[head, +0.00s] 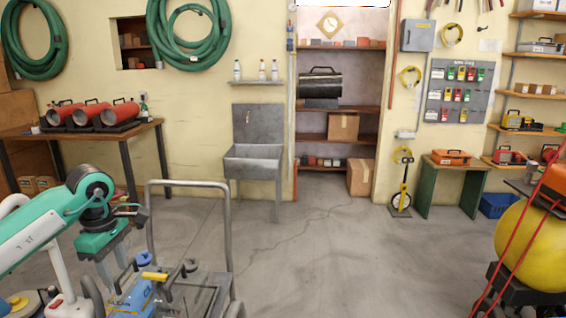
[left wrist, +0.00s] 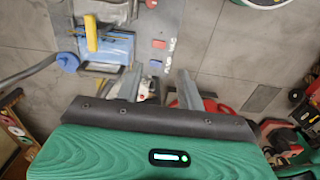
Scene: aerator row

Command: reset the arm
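My left arm comes in from the left in the head view, white and green, bent at a dark joint. My left gripper (head: 108,274) hangs below it, pointing down beside a metal cart (head: 190,184). In the left wrist view its two grey fingers stand apart, so the gripper (left wrist: 159,88) is open, with nothing seen between the fingertips. Below it is a blue case-like item with a yellow handle (left wrist: 91,32); a blue item with a yellow part (head: 140,292) also shows in the head view. My right gripper is not in view.
The cart's tubular handle rises close to the gripper's right. A wooden table with red cylinders (head: 97,114) and a sink (head: 253,160) stand by the wall. A yellow tank (head: 528,245) with red hoses is at the right. The middle floor (head: 340,260) is clear.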

